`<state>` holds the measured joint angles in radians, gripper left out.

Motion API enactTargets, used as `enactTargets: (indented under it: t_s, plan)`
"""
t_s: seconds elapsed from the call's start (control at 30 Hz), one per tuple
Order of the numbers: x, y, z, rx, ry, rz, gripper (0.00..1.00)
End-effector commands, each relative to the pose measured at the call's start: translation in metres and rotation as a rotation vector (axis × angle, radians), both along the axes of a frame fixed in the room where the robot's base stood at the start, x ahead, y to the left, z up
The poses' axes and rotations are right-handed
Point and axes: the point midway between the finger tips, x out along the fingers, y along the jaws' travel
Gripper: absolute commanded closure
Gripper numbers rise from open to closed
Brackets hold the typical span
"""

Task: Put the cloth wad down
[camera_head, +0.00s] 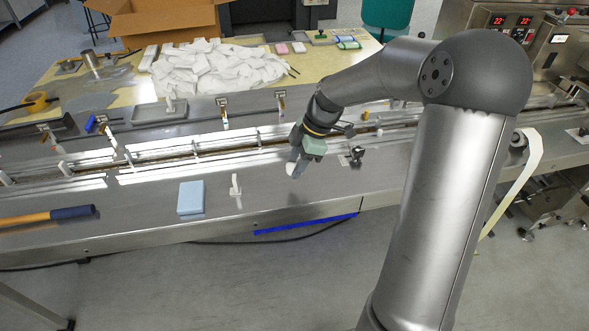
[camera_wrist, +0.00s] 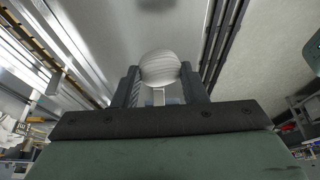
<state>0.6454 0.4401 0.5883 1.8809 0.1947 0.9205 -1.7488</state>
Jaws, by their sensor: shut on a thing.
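The cloth wad is a white rounded lump between the two fingers of my gripper in the wrist view (camera_wrist: 160,68). My gripper (camera_wrist: 158,88) is shut on it. In the head view my gripper (camera_head: 297,168) hangs over the front ledge of the steel machine, right of the middle, and a small white part of the wad (camera_head: 290,168) shows at its fingertips. The wad appears held above the metal surface (camera_head: 265,200); the exact gap is hard to tell.
A light blue block (camera_head: 191,197) and a small white upright piece (camera_head: 236,190) stand on the ledge left of my gripper. Guide rails (camera_head: 200,150) run behind. A white pile (camera_head: 215,68) lies on the back table.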

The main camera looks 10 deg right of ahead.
Motion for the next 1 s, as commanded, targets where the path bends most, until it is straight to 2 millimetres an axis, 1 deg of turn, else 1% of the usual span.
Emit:
enactTargets:
  t_s: [0.1,0.27,0.4,0.5,0.73,0.87,0.9,0.97,1.0]
  plan:
    - [0.009,0.000,-0.010,0.001,0.000,0.000,0.82]
    - [0.015,0.000,-0.019,0.001,0.001,0.002,0.82]
    - [0.016,0.000,-0.039,0.000,0.003,0.000,0.82]
    - [0.016,0.000,-0.049,0.000,0.001,-0.001,0.82]
    - [0.016,-0.001,-0.050,-0.001,-0.001,0.000,0.82]
    - [0.016,-0.001,-0.055,-0.001,-0.001,0.000,0.82]
    - [0.016,-0.001,-0.054,-0.001,-0.001,0.000,0.56]
    - [0.016,-0.001,-0.053,-0.001,-0.001,0.000,0.40]
    - [0.016,-0.001,-0.053,-0.001,-0.001,0.000,0.40]
